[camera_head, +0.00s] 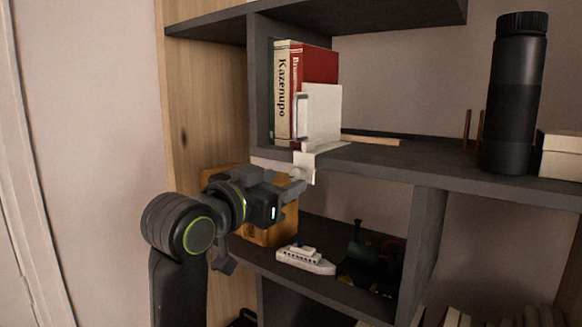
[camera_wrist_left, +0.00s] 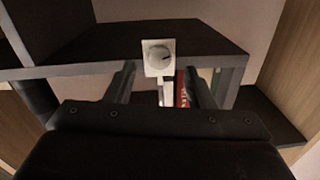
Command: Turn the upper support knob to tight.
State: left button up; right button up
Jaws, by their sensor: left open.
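A white bookend (camera_head: 322,117) stands on the upper shelf against books. Its white clamp piece (camera_head: 312,160) folds over the shelf's front edge. In the left wrist view, a round pale grey knob (camera_wrist_left: 158,55) sits on a square white plate, with a short dark mark pointing up and right. In the head view the knob is small and partly hidden by my gripper. My left gripper (camera_head: 292,181) is in front of the clamp at shelf-edge height. In the wrist view its fingers (camera_wrist_left: 159,80) are open, apart on either side below the knob, with nothing held. My right gripper is not in view.
The dark shelf board (camera_head: 385,160) runs right to a black bottle (camera_head: 514,95) and a white box (camera_head: 561,155). Red and cream books (camera_head: 284,90) stand behind the bookend. A toy ship (camera_head: 305,259) and an orange box (camera_head: 262,236) are on the shelf below.

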aim_at(295, 177)
pick_arm(q)
jog(key=shift+p+x, duration=0.55)
jog(key=shift+x, duration=1.3)
jog(key=shift+c, duration=0.2)
jog(key=c, duration=0.9)
jog(key=shift+f+m+b, duration=0.2)
jog(key=shift+m+b, duration=0.4)
jog(key=shift+b, duration=0.25)
jog(key=shift+c, duration=0.2)
jog(key=m+b, duration=1.1)
jog(key=b, duration=0.1)
jog(key=shift+f+m+h, duration=0.15)
jog(key=shift+m+h, duration=0.25)
jog(key=m+b, duration=0.3)
jog(key=m, duration=0.1)
jog(key=shift+m+b, duration=0.3)
jog(key=shift+b, duration=0.1)
jog(key=m+b, duration=0.1)
jog(key=m, duration=0.2)
jog(key=shift+h+b, duration=0.3)
jog(key=shift+m+b, duration=0.3)
jog(key=shift+m, duration=0.7)
jog(key=shift+r, duration=0.2)
